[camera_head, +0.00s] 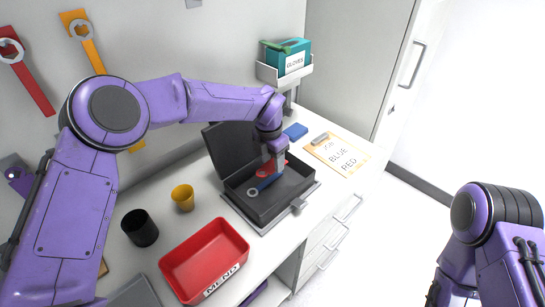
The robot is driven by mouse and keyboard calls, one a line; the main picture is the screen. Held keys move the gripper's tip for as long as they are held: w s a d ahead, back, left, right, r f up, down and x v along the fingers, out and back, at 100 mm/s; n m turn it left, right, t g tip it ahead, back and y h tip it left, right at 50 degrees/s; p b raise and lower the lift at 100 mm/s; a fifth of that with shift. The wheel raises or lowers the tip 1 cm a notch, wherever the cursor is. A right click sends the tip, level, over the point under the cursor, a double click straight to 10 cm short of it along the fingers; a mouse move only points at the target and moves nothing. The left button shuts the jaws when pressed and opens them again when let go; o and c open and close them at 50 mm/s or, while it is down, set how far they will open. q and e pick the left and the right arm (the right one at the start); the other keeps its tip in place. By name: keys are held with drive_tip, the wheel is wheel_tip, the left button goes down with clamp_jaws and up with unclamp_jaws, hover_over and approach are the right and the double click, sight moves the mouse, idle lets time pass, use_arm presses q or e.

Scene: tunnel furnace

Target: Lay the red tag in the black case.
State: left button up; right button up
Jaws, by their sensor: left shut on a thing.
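The black case (240,203) lies open on the white counter, its lid raised at the back left. My left gripper (274,171) reaches down over the inside of the case and is shut on the red tag (265,171), of which only small red parts show around the fingers. A blue wrench-shaped piece with a ring end (253,191) lies inside the case just below the tag. Whether the tag touches the case floor or the blue piece, I cannot tell. My right arm shows at the lower right, but its gripper is not visible.
A red bin marked MEND (243,255), a black cup (140,228) and a yellow cup (183,197) stand left of the case. A clipboard reading JOB BLUE RED (350,166) and a blue block (295,131) lie behind and right. A teal glove box (290,60) sits on a wall shelf.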

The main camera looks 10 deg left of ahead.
sight(273, 188)
use_arm(q)
drive_tip(key=shift+s+f+b, duration=0.2)
drive_tip(key=shift+f+b, duration=0.3)
drive_tip(key=shift+f, duration=0.45)
wheel_tip(273, 188, down, 3)
drive_tip(key=shift+w+f+b, duration=0.1)
drive_tip(key=shift+f+b, duration=0.05)
drive_tip(key=shift+b, duration=0.9)
drive_tip(key=shift+f+b, duration=1.25)
drive_tip(key=shift+f, duration=0.7)
drive_tip(key=shift+s, duration=0.2)
drive_tip(key=shift+f, duration=0.1)
drive_tip(key=o, duration=0.8)
drive_tip(key=shift+c, duration=0.2)
drive_tip(key=shift+o, duration=0.9)
drive_tip(key=shift+s+d, duration=0.1)
drive_tip(key=shift+s, duration=0.05)
